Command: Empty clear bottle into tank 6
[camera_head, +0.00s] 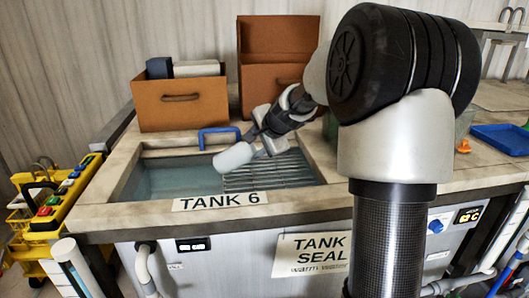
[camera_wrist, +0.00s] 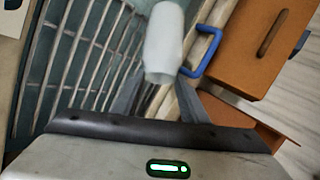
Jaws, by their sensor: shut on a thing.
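The pale, whitish bottle (camera_head: 233,158) is held over tank 6 (camera_head: 135,187), well tilted, its far end pointing left and slightly down in the head view. My gripper (camera_head: 258,144) is shut on it near its right end. In the wrist view the bottle (camera_wrist: 163,40) sticks out past the fingers of my gripper (camera_wrist: 160,88). Tank 6 holds bluish liquid on the left and a metal grating on the right. Its "TANK 6" label (camera_head: 220,201) is on the front rim. I cannot see the bottle's contents or any stream.
Brown boxes (camera_head: 180,103) stand behind the tank. A blue handle (camera_head: 220,137) rises at its back edge; a yellow cart (camera_head: 62,205) stands left. A blue tray (camera_head: 503,138) and an orange item (camera_head: 463,146) lie right. A "TANK SEAL" sign (camera_head: 312,256) hangs in front.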

